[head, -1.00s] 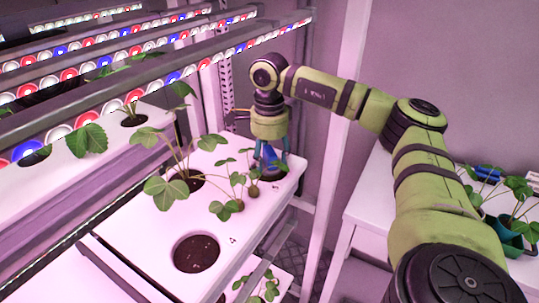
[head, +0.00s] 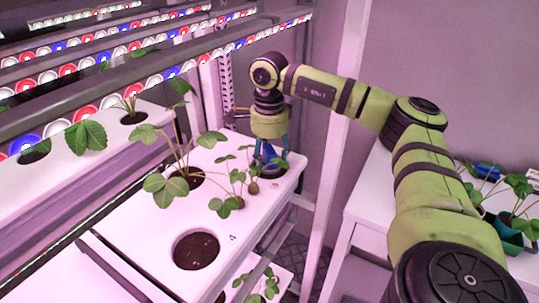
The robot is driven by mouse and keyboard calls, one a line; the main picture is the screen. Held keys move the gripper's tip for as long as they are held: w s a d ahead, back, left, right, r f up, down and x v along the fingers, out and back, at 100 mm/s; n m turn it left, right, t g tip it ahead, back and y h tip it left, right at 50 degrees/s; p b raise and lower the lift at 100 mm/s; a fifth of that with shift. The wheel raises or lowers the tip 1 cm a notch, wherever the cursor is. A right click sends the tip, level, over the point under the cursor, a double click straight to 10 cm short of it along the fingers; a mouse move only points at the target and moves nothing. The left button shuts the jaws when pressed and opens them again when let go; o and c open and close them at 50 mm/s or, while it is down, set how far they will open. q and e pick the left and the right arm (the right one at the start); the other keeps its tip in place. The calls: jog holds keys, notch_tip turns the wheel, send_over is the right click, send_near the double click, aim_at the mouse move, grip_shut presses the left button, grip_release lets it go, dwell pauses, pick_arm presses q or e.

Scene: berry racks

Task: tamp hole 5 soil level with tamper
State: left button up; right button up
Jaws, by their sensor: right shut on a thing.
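My right gripper (head: 271,158) points down over the far right end of the white planting tray (head: 132,232). It is shut on a blue tool, the tamper (head: 268,152), which is mostly hidden between the fingers. The tamper is just above or at a dark soil hole (head: 278,171) near the tray's right edge; I cannot tell whether it touches the soil. Small seedlings (head: 238,178) stand close to the left of the gripper. Hole numbers are too small to read. My left gripper is not in view.
A larger plant (head: 187,178) grows from a hole left of the gripper. A bare soil hole (head: 197,250) lies at the front. Light bars (head: 165,75) hang over the rack. A white table (head: 372,205) with potted plants (head: 512,228) stands at right.

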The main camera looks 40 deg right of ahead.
jog(key=shift+f, duration=0.5)
dwell(0.6)
jog(key=shift+r, duration=0.15)
notch_tip(320, 180, up, 7)
jog(key=p, duration=0.5)
dwell(0.7)
